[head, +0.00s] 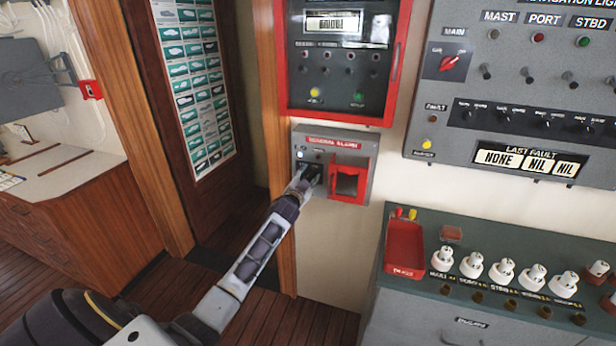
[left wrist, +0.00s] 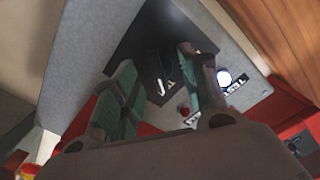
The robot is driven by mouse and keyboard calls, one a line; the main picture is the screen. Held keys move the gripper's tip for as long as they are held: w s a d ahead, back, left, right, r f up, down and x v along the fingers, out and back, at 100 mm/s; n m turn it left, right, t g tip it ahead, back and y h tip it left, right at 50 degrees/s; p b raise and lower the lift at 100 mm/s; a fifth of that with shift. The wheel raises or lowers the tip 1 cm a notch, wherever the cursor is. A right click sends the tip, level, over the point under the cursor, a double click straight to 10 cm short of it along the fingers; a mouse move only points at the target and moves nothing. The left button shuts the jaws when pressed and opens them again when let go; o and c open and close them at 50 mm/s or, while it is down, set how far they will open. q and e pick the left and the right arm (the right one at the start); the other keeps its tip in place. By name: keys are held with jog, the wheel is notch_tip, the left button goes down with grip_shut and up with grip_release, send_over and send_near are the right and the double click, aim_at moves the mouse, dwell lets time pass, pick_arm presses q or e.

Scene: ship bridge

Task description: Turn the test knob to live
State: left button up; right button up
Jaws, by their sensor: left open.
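The general alarm panel (head: 351,142) is a small grey box on the wall with a red title strip. My left gripper (head: 311,172) is at its lower left part and covers the test knob in the head view. In the left wrist view, the knob (left wrist: 159,82) is black with a white mark, on a dark square plate. The left gripper (left wrist: 160,78) is open, one green-padded finger on each side of the knob; I cannot tell whether either touches it. The TEST label (left wrist: 235,84) is beside a lit white lamp (left wrist: 224,76). My right gripper is not in view.
A red open-fronted housing (head: 347,184) sits on the panel just right of my gripper. A red-framed cabinet (head: 340,113) is above. A console (head: 440,291) with white knobs and a red tray (head: 404,250) stands lower right. A wooden post (head: 276,120) is left.

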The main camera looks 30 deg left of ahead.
pick_arm(q)
jog(key=shift+w, duration=0.25)
jog(key=shift+c, duration=0.4)
jog(key=c, duration=0.8)
